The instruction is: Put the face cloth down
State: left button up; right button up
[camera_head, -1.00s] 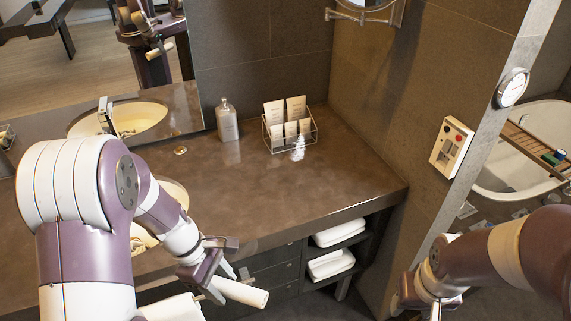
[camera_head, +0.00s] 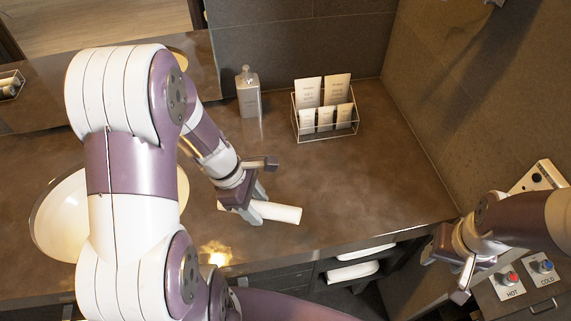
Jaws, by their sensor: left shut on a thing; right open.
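The face cloth (camera_head: 277,212) is a white roll. My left gripper (camera_head: 252,211) is shut on it near its left part. The roll lies level just over or on the brown vanity counter (camera_head: 330,185), near the front edge; I cannot tell whether it touches the surface. The gripper's fingers hide part of the roll. My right gripper (camera_head: 459,279) is open and empty, off the counter at the lower right.
A soap bottle (camera_head: 248,92) and a wire rack (camera_head: 325,117) of packets stand at the back. A sink basin (camera_head: 57,222) is at left. Folded white towels (camera_head: 352,272) sit on shelves below. HOT (camera_head: 509,284) and COLD (camera_head: 542,270) buttons are at lower right. The right counter is clear.

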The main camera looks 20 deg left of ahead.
pick_arm(q)
jog(key=w+a+f, duration=0.1)
jog(key=w, duration=0.1)
jog(key=w+a+f, duration=0.1)
jog(key=w+f, duration=0.1)
jog(key=w+a+f, duration=0.2)
jog(key=w, duration=0.1)
jog(key=shift+f+p, duration=0.2)
jog(key=shift+p, duration=0.2)
jog(key=f, duration=0.3)
jog(key=shift+s+d+f, duration=0.1)
jog(key=shift+s+f, duration=0.05)
jog(key=shift+s, duration=0.2)
jog(key=shift+w+f, duration=0.2)
jog(key=o, duration=1)
jog(key=shift+s, duration=0.1)
pick_arm(e)
jog(key=shift+s+r, duration=0.5)
jog(key=shift+s, duration=0.05)
